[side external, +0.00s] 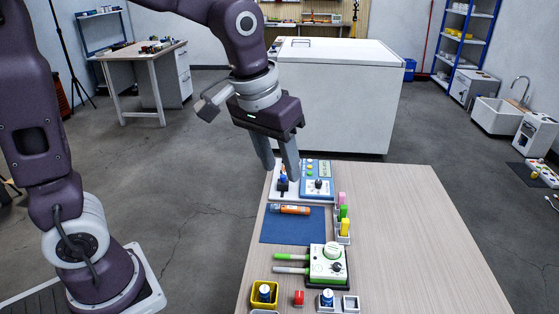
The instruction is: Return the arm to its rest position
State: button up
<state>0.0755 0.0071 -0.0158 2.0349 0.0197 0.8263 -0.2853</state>
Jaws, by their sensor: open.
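My gripper (278,164) hangs over the far left part of the table, its two grey fingers pointing down and spread apart with nothing between them. The fingertips show in front of the white tray area at the back of the table. I cannot tell how high they are above it. My arm bends over from the left at the top of the view.
On the table (415,240) are a blue-and-white device (318,187), an orange tube on a blue mat (275,233), colored blocks (344,212), a green-and-white device (328,262) and a yellow bin (264,293). The table's right side is clear.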

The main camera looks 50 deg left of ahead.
jog(key=shift+s, duration=0.1)
jog(key=s+a+r+m+t, duration=0.1)
jog(key=s, duration=0.7)
jog(key=s+a+m+t, duration=0.1)
jog(key=s, duration=0.8)
jog(key=shift+a+r, duration=0.3)
jog(key=shift+r, duration=0.05)
